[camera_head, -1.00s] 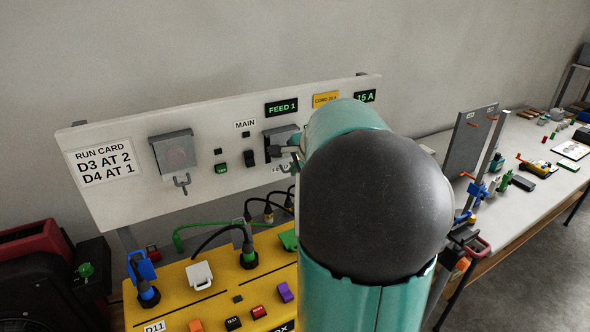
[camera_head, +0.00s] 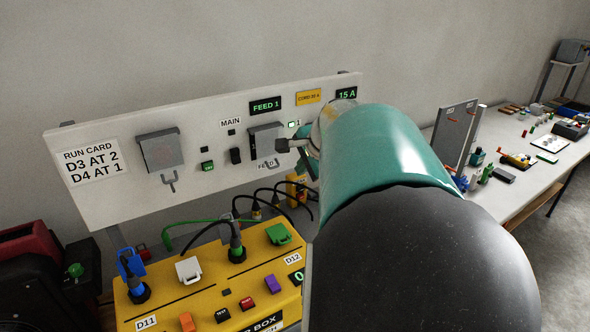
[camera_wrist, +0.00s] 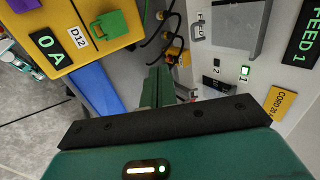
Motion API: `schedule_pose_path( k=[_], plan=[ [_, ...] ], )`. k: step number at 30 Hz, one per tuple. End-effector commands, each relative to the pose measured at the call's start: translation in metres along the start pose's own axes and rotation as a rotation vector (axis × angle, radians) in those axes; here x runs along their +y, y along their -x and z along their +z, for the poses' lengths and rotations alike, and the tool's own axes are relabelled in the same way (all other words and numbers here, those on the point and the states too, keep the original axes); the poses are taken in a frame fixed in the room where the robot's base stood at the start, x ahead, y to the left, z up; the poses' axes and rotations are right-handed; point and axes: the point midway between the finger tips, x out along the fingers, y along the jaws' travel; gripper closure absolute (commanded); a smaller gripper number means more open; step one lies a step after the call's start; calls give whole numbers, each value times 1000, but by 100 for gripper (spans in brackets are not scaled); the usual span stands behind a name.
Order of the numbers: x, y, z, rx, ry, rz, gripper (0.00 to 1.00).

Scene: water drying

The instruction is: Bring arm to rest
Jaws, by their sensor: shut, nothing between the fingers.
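My arm fills the right half of the head view, with a dark round joint and a teal link reaching toward the wall panel (camera_head: 100,202). My gripper (camera_head: 284,146) shows small and dark in front of the right grey cover (camera_head: 266,137) on that panel. In the wrist view my gripper (camera_wrist: 158,82) has its green fingers together and nothing between them. It is over the gap between the yellow box and the panel. I cannot tell its exact distance from the panel.
The yellow box (camera_head: 205,293) with plugs, cords and buttons stands below the panel. Black cords (camera_head: 262,192) hang near my gripper. A red and black machine (camera_head: 35,250) is at left. The workbench (camera_head: 525,190) at right carries a grey upright board (camera_head: 455,130) and small items.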

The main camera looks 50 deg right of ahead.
Motion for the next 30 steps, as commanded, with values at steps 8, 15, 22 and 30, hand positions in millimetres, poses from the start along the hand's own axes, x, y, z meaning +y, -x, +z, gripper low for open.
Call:
schedule_pose_path(
  k=[8,15,22,30],
  plan=[
    [4,6,0,-1,0,2,100],
    [5,9,28,-26,93,8,100],
    [36,28,160,-144,644,35,100],
    [133,64,283,-243,1482,15,100]
  ],
)
